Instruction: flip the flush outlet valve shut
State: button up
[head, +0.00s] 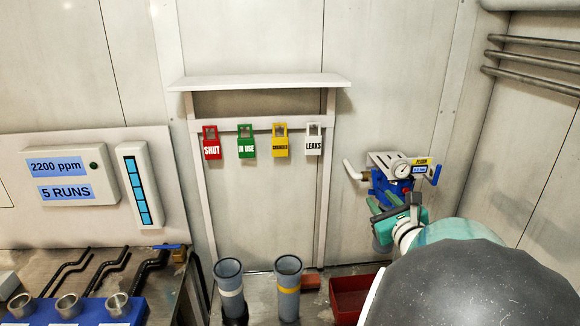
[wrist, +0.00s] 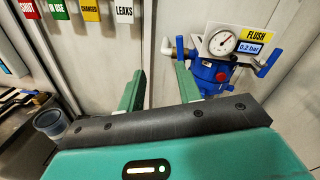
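The flush unit is on the back wall at the right, with a blue body (head: 390,188), a round gauge (head: 402,170) and a yellow FLUSH label (head: 422,161). In the wrist view the gauge (wrist: 222,42) and a 0.2 bar display (wrist: 250,48) show at the upper right. A blue lever (wrist: 180,47) is on the unit's left pipe and another blue lever (wrist: 264,69) on its right; I cannot tell which is the outlet. My gripper (wrist: 160,70) is open and empty, its green fingers apart, left of and short of the unit. In the head view my gripper (head: 378,208) overlaps the unit's lower part.
Red, green, yellow and white tags (head: 313,140) hang from a rail under a shelf (head: 260,82). Two grey cylinders (head: 288,287) and a red bin (head: 350,294) stand below. Pipes (head: 530,58) run along the right wall.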

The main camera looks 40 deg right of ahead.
aim_at(375, 176)
jog(key=shift+m+g+h, duration=0.3)
jog(key=shift+m+h, duration=0.4)
jog(key=shift+m, duration=0.1)
jog(key=x, duration=0.4)
jog(key=s+d+x, duration=0.1)
jog(key=x, duration=0.4)
jog(key=d+x, duration=0.1)
jog(key=x, duration=0.3)
jog(key=shift+d, duration=0.3)
grip_shut()
